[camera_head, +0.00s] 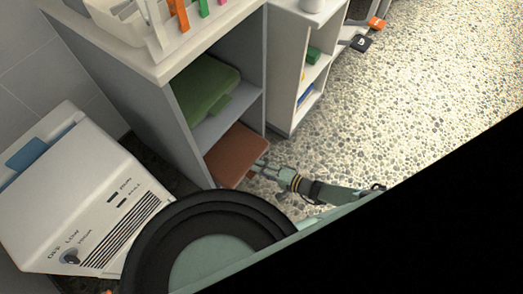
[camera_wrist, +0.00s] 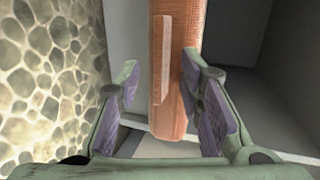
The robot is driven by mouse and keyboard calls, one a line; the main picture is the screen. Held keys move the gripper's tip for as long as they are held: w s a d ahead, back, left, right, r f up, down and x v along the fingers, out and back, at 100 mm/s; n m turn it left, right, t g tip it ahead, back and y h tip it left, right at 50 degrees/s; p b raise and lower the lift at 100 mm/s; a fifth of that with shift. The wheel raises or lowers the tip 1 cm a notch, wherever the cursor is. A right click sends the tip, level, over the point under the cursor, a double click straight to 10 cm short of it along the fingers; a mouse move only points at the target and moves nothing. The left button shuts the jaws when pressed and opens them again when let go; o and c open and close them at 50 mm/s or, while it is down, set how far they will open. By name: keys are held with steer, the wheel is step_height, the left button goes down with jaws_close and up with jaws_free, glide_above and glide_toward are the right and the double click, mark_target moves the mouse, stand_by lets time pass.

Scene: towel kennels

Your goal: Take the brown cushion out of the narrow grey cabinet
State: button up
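The brown cushion (camera_head: 236,155) lies flat in the lower compartment of the narrow grey cabinet (camera_head: 253,60), with its front edge at the opening. My gripper (camera_head: 262,170) is at that front edge, low outside the cabinet. In the wrist view, my gripper (camera_wrist: 158,80) is open, with the cushion (camera_wrist: 178,75) between its purple-padded fingers. The right finger is very close to the cushion; I cannot tell whether it touches. A gap shows between the left finger and the cushion. The cushion's back end is hidden in the head view.
A green cushion (camera_head: 204,88) lies in the compartment above. A white shelf unit (camera_head: 287,60) stands right of the cabinet, and a white heater-like box (camera_head: 85,180) stands to the left. Pebbled floor (camera_head: 430,80) lies open to the right.

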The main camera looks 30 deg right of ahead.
steer(key=v, duration=0.7)
steer(key=shift+s, duration=0.2)
steer(key=shift+d+r, duration=0.1)
steer(key=shift+d, duration=0.1)
